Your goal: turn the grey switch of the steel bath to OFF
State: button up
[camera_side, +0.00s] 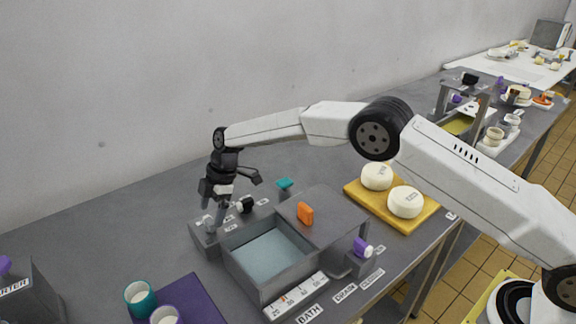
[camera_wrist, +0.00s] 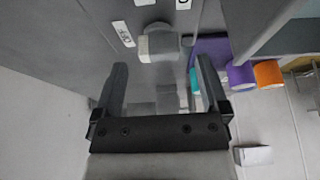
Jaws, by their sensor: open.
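The steel bath (camera_side: 268,252) is an open grey basin holding pale liquid, in the middle of the side view. A low grey panel (camera_side: 208,246) with labels runs along its back left side. The grey switch (camera_wrist: 158,44) shows in the wrist view as a pale block on a round base, beside a white label (camera_wrist: 124,34) that seems to read OFF. My gripper (camera_side: 221,214) points down over the panel's left end. In the wrist view my gripper (camera_wrist: 161,66) is open, with the switch just beyond and between its fingertips. Contact cannot be told; the fingers partly hide the switch from the side.
A black knob (camera_side: 245,204) stands on the same panel. An orange handle (camera_side: 305,213) stands on the bath's cover and a purple knob (camera_side: 361,246) at its right. Teal (camera_side: 140,298) and purple cups are at front left. A yellow board (camera_side: 428,216) with white cheeses lies at right.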

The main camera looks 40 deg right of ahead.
jog(key=shift+v, duration=2.75)
jog(key=s+d+r+m+h, duration=0.1)
jog(key=s+d+m, duration=0.2)
jog(key=s+d, duration=0.1)
jog(key=s+d+r+m+t+h, duration=0.1)
jog(key=s+d+m, duration=0.3)
jog(key=d, duration=0.1)
jog(key=s+d+m, duration=0.3)
jog(key=s+d, duration=0.1)
jog(key=d, duration=0.1)
jog(key=shift+s+d+r+t+h, duration=0.2)
jog(key=shift+r+t+h, duration=0.1)
jog(key=shift+r+h, duration=0.1)
jog(key=s+d+m, duration=0.1)
jog(key=s, duration=0.2)
jog(key=s+d+m, duration=0.2)
jog(key=s, duration=0.1)
jog(key=s+d+m+h, duration=0.1)
jog(key=s, duration=0.2)
jog(key=shift+s+d+f+m+t, duration=0.1)
jog(key=shift+d+f+m+t, duration=0.05)
jog(key=shift+d+m+t, duration=0.2)
jog(key=s+d+f+m, duration=0.1)
jog(key=s+d+m, duration=0.2)
jog(key=s, duration=0.6)
jog(key=shift+s+f+h, duration=0.25)
jog(key=shift+s+h, duration=0.05)
jog(key=shift+s, duration=0.1)
